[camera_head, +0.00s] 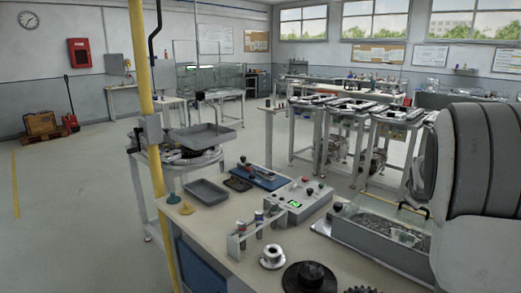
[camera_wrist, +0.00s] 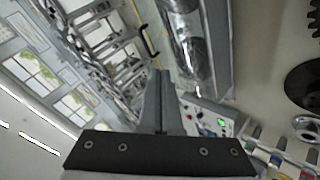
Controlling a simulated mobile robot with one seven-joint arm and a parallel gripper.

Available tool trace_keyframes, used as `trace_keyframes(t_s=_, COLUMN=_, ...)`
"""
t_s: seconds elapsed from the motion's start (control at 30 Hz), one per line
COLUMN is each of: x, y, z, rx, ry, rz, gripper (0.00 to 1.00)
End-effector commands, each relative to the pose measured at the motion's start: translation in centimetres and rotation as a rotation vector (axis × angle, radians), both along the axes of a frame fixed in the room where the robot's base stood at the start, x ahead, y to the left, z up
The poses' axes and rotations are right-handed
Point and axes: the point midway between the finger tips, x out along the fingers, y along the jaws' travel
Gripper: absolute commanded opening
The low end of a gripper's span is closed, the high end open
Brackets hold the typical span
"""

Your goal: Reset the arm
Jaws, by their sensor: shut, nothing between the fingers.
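My gripper (camera_wrist: 160,76) shows in the wrist view with its two fingers pressed together and nothing held. It is in free space, apart from the bench things seen beyond it. The wrist picture is strongly tilted, with windows at the left and the bench at the right. In the head view, a large grey rounded part of my arm fills the right edge. My gripper itself does not show there.
A bench (camera_head: 222,226) holds a control box (camera_head: 295,203) with a green display, a tube rack (camera_head: 258,230), a black disc (camera_head: 309,278), a grey tray (camera_head: 206,191) and a clear-sided tank (camera_head: 375,232). A yellow post (camera_head: 147,100) stands at the left. Open floor (camera_head: 75,200) lies beyond it.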

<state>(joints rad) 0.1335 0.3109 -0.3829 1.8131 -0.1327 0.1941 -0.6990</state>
Motion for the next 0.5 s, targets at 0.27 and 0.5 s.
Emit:
trace_keyframes(t_s=0.27, x=-5.2, y=8.3, z=3.8, rx=0.232, ry=-0.032, rz=-0.042, gripper=0.0)
trace_keyframes(t_s=0.5, x=-10.7, y=15.1, z=5.8, rx=0.401, ry=-0.023, rz=-0.067, gripper=0.0)
